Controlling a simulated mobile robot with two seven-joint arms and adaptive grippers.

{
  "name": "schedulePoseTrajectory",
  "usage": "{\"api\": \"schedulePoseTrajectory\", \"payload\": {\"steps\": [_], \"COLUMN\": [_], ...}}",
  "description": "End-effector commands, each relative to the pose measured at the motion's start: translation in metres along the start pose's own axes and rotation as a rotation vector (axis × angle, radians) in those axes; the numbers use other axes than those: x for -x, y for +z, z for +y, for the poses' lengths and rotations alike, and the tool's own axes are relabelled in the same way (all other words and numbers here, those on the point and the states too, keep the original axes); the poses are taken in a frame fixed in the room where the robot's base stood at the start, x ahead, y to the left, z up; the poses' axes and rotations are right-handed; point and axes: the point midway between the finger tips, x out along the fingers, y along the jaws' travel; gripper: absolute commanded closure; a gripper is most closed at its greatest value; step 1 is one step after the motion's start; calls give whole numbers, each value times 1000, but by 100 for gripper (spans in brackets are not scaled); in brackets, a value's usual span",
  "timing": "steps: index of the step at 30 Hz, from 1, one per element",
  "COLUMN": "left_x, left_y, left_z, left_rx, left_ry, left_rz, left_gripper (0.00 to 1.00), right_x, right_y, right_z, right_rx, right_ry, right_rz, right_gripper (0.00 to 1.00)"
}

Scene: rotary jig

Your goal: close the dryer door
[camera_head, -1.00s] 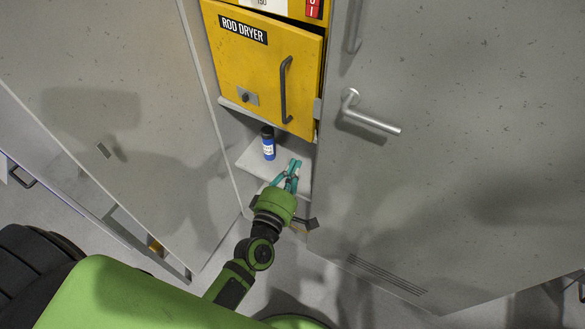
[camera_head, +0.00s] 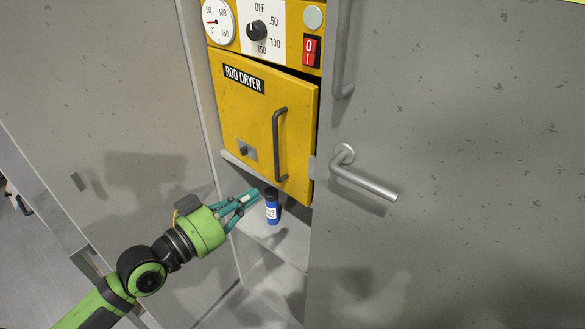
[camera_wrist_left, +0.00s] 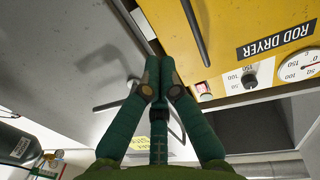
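The dryer door (camera_head: 255,125) is a yellow panel labelled ROD DRYER, with a dark bar handle (camera_head: 279,145) on its right side. It stands slightly ajar, with a dark gap along its top right edge. My left gripper (camera_head: 256,194) is below the door's lower edge, beside a blue bottle (camera_head: 272,208); whether it touches either is unclear. In the left wrist view its green fingers (camera_wrist_left: 159,78) come together at the tips with nothing visible between them, and the yellow door (camera_wrist_left: 225,30) is beyond. My right gripper is not in view.
The control panel (camera_head: 285,32) with a gauge, knob and red switch is above the door. A grey cabinet door with a lever handle (camera_head: 362,180) stands at the right, another grey panel (camera_head: 100,110) at the left. A pale shelf (camera_head: 285,240) lies below the dryer.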

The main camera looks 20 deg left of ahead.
Motion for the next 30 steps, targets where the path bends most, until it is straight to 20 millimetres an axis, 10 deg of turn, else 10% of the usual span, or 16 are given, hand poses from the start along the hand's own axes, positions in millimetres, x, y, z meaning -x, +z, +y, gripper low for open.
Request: {"api": "schedulePoseTrajectory", "payload": {"steps": [18, 30], "left_x": [-109, -125], "left_y": [-4, 0], "left_z": [1, 0], "left_rx": [4, 3], "left_ry": [0, 0], "left_rz": [3, 1], "left_gripper": [100, 100], "right_x": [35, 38], "right_y": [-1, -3], "right_z": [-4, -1], "right_rx": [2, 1], "right_ry": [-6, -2], "right_rz": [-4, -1], "right_gripper": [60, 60]}}
